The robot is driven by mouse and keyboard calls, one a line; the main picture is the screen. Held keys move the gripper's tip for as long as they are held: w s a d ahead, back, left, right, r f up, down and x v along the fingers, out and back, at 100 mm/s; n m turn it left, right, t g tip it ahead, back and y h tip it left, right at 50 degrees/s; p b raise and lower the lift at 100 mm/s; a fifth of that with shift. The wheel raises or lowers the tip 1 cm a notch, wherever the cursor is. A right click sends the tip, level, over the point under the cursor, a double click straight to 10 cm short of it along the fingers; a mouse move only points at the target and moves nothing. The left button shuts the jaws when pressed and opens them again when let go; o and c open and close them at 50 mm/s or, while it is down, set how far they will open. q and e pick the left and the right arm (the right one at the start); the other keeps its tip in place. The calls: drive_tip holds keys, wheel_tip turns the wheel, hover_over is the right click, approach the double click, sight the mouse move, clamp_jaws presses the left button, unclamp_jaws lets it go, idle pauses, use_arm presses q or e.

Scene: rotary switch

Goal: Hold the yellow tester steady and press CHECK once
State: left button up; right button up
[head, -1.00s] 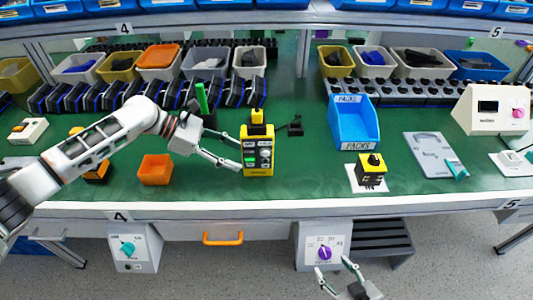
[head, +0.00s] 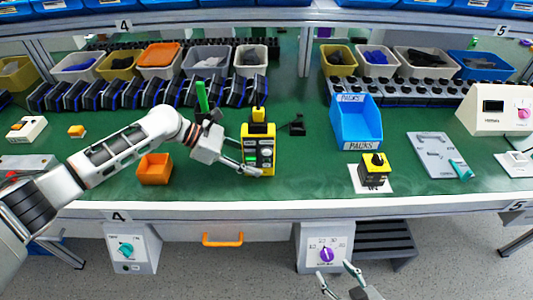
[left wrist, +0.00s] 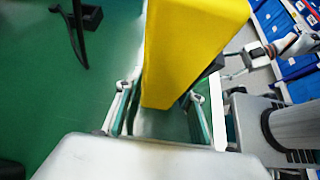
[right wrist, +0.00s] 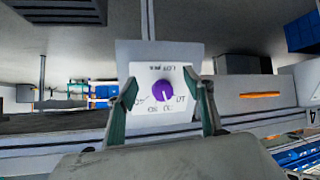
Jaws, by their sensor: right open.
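The yellow tester (head: 259,148) stands upright on the green bench, with a dark button panel on its front. Its labels are too small to read, so I cannot tell which button is CHECK. My left gripper (head: 248,158) is at the tester's left and lower front, covering part of it. In the left wrist view the tester (left wrist: 185,50) sits between the spread fingers of the left gripper (left wrist: 158,95); a gap shows on its left side, and contact on the right is unclear. My right gripper (head: 335,277) is open and empty below the bench's front edge.
An orange bin (head: 155,169) stands left of the tester. A blue PACKS bin (head: 355,122) and a yellow-and-black switch box (head: 374,170) stand to its right. A white panel with a purple knob (right wrist: 163,91) is in front of my right gripper. Bench near the tester's right is clear.

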use_arm(q)
drive_tip(key=c, duration=0.5)
use_arm(e)
clamp_jaws()
drive_tip(key=shift+s, duration=0.1)
idle(0.9)
